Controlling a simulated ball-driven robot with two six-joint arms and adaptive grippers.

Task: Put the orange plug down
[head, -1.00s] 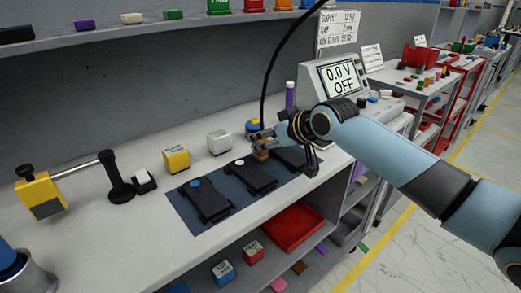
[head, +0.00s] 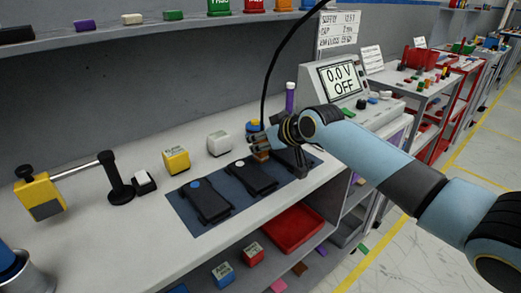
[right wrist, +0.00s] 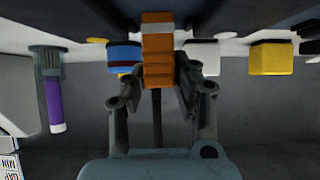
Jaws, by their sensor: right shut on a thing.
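The orange plug (right wrist: 158,65) stands upright between the fingers of my right gripper (right wrist: 158,88) in the right wrist view, with a pale band near its top edge there. In the head view my right gripper (head: 262,143) is at the far end of the blue mat (head: 183,213), between the middle and far black modules. Only a small brownish-orange part of the plug (head: 261,155) shows below the fingers. I cannot tell whether its lower end touches a module or the mat.
A black cable hangs above the gripper.

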